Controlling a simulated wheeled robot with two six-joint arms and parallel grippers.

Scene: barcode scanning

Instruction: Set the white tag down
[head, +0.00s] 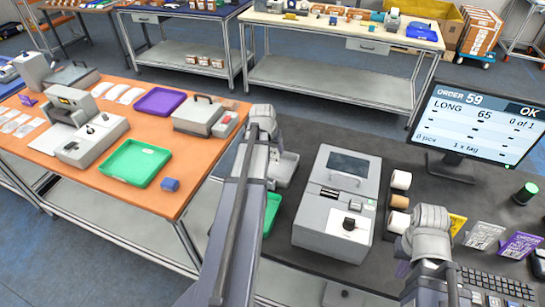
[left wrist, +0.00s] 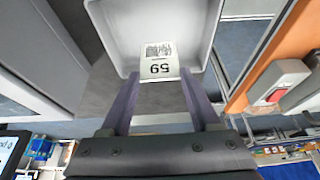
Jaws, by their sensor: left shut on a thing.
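The white tag (left wrist: 158,60), printed with a code and "59", is between the purple fingertips of my left gripper (left wrist: 158,78) in the left wrist view. The left gripper is shut on its near edge. The tag is over a light grey tray (left wrist: 108,28); I cannot tell whether it touches the tray floor. In the head view my left arm mostly hides the gripper, and part of the grey tray (head: 289,168) shows beside it. My right arm is at the lower right of the head view; its fingers are mostly hidden.
A grey label printer (head: 337,200) stands right of my left arm, with label rolls (head: 400,181) beside it. The monitor (head: 478,125) reads "ORDER 59". An orange table (head: 187,190) at the left holds a green tray (head: 136,163) and a purple tray (head: 160,101).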

